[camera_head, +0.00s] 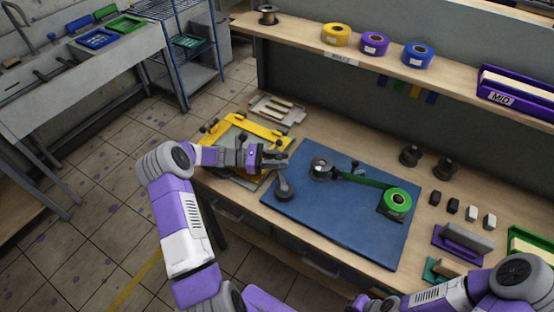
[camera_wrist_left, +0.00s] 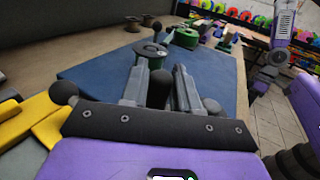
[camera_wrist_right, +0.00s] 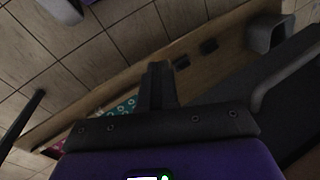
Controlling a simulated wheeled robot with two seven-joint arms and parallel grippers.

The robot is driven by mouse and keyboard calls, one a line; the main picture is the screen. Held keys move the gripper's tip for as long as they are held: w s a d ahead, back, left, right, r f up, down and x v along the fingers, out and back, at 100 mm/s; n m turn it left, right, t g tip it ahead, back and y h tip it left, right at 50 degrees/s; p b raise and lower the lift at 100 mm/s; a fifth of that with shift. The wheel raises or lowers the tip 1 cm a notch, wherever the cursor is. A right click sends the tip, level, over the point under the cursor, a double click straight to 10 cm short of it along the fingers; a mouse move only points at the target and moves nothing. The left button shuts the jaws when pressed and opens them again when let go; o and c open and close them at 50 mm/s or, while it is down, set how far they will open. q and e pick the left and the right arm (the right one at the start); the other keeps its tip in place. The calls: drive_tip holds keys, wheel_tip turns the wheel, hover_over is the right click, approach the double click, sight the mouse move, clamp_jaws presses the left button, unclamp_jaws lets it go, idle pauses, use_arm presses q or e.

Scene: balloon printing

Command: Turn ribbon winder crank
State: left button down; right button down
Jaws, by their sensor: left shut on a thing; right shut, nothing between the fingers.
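The dark grey crank (camera_head: 284,189) stands at the left side of the blue mat (camera_head: 340,222), its rounded end on the mat. My left gripper (camera_head: 279,158) reaches in from the left at the crank's upper end. In the left wrist view its fingers are closed around a dark upright handle (camera_wrist_left: 158,90). The small winder reel (camera_head: 321,167) stands just right of the gripper, with green ribbon (camera_head: 358,179) running to a green ribbon roll (camera_head: 397,201). My right gripper (camera_wrist_right: 158,83) shows in the right wrist view, shut and empty; its fingers are not visible in the head view.
A yellow frame (camera_head: 246,129) lies on the bench left of the mat. Black spools (camera_head: 443,168), small blocks (camera_head: 472,213) and a purple-based tool (camera_head: 463,242) stand to the right. A shelf with yellow, purple and blue rolls (camera_head: 417,55) runs behind. The mat's front part is clear.

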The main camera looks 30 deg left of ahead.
use_arm(q)
drive_tip(key=shift+w, duration=0.1)
drive_tip(key=c, duration=1)
unclamp_jaws()
drive_tip(key=v, duration=0.7)
drive_tip(key=shift+a, duration=0.25)
